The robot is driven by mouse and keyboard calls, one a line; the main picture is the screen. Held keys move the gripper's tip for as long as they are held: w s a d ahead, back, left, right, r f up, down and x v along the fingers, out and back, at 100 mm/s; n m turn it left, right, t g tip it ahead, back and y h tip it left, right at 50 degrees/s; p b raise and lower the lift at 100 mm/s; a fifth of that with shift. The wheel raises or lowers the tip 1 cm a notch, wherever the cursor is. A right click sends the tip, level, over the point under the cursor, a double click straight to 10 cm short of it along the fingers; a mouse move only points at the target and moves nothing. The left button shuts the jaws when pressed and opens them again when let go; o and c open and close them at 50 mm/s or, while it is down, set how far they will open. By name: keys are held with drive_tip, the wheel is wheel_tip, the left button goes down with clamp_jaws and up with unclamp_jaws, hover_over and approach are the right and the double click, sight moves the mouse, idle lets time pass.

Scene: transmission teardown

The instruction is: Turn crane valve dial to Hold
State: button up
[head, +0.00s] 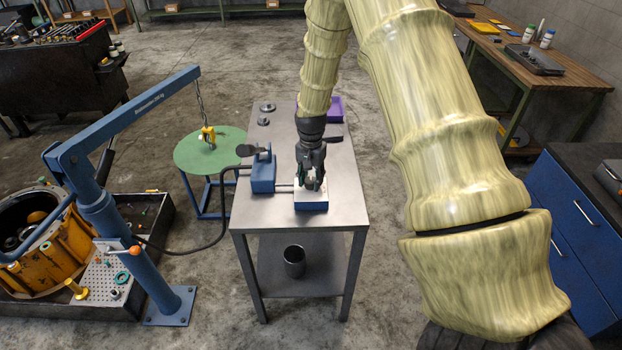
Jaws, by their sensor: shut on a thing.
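A small box with a white top and blue front (311,205) sits on the metal table, joined by a short pipe to a blue pump unit (263,178) at its left. My gripper (312,186) points down onto the white top and is shut on the small dial there. The fingers cover most of the dial, so its pointer and the Hold mark cannot be read. The blue crane (92,190) stands at the left, with a black hose running from it to the pump unit. Its yellow hook (208,135) hangs on a chain over the green round table.
The metal table (340,205) also carries small round parts (265,114) and a purple bin (335,107) at the back. A dark cup (294,261) stands on its lower shelf. A blue cabinet (568,215) stands at the right. The green round table (190,160) is near the crane hook.

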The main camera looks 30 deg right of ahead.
sight(311, 180)
drive_tip(key=shift+w+r, duration=0.1)
drive_tip(key=o, duration=1)
drive_tip(key=shift+o, duration=0.2)
wheel_tip(311, 180, up, 12)
idle(0.3)
